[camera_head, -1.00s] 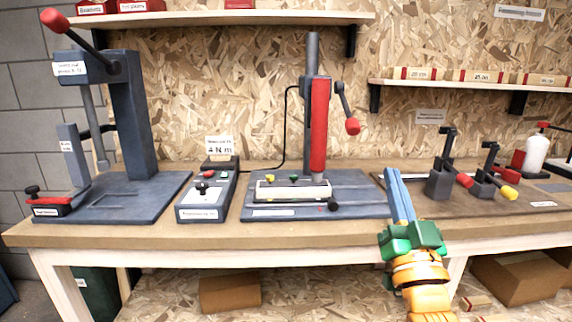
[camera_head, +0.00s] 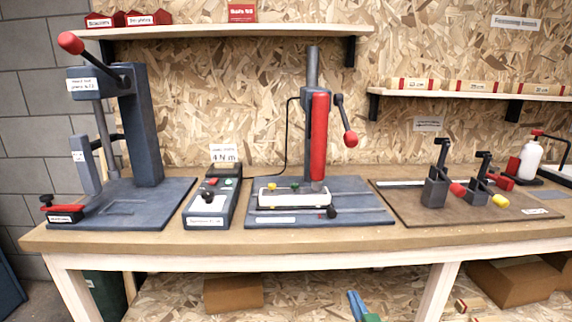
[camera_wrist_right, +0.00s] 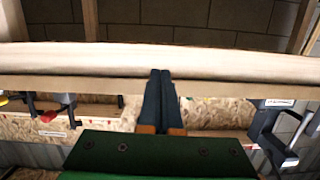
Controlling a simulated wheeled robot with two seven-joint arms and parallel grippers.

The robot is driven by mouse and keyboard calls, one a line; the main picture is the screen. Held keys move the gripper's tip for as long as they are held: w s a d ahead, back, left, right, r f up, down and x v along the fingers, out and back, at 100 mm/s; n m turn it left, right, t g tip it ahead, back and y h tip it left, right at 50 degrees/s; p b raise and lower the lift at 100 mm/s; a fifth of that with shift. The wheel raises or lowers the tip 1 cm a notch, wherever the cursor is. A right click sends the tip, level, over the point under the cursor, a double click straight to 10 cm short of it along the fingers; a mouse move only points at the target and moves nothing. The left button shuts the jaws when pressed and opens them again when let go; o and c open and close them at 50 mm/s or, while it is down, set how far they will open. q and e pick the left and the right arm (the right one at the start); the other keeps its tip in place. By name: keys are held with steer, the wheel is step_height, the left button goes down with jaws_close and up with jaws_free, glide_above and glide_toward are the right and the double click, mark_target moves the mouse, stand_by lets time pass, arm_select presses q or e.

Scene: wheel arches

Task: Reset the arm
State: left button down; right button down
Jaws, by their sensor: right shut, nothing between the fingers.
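My right gripper (camera_head: 357,305) shows at the bottom edge of the head view, in front of and below the workbench. Its blue fingers are shut with nothing between them, and part of its green body shows under them. In the right wrist view the two dark fingers (camera_wrist_right: 160,100) lie together above the green gripper body (camera_wrist_right: 160,155). A pale wooden beam-like edge (camera_wrist_right: 160,60) crosses beyond the fingertips. The rest of my right arm is out of the head view. My left gripper is in neither view.
The workbench (camera_head: 330,243) holds a lever press (camera_head: 145,125), a control box (camera_head: 210,203), a red-columned press (camera_head: 319,135) and a board with toggle clamps (camera_head: 400,205). A cardboard box (camera_head: 233,293) and another (camera_head: 515,283) stand below. Bench legs (camera_head: 437,293) flank the gripper's area.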

steer(key=s+f+n+g+p, duration=0.15)
steer(key=s+f+g, duration=0.25)
steer(key=s+f, duration=0.55)
steer(key=s+f+g+p, duration=0.25)
steer(key=s+f, duration=0.35)
steer(key=f, duration=0.6)
steer(key=s+d+f+g, duration=0.1)
steer(key=s+f+g, duration=0.1)
steer(key=s, duration=0.8)
steer(key=s+d+f+g+p, duration=0.1)
steer(key=s+f+g, duration=0.2)
steer(key=s, duration=0.7)
steer(key=s+d+f+g+p, duration=0.1)
steer(key=s+f+g, duration=0.2)
steer(key=s, duration=0.7)
steer(key=shift+s+f+n+h, duration=0.15)
steer(key=shift+f+n+h, duration=0.3)
steer(key=shift+f, duration=0.4)
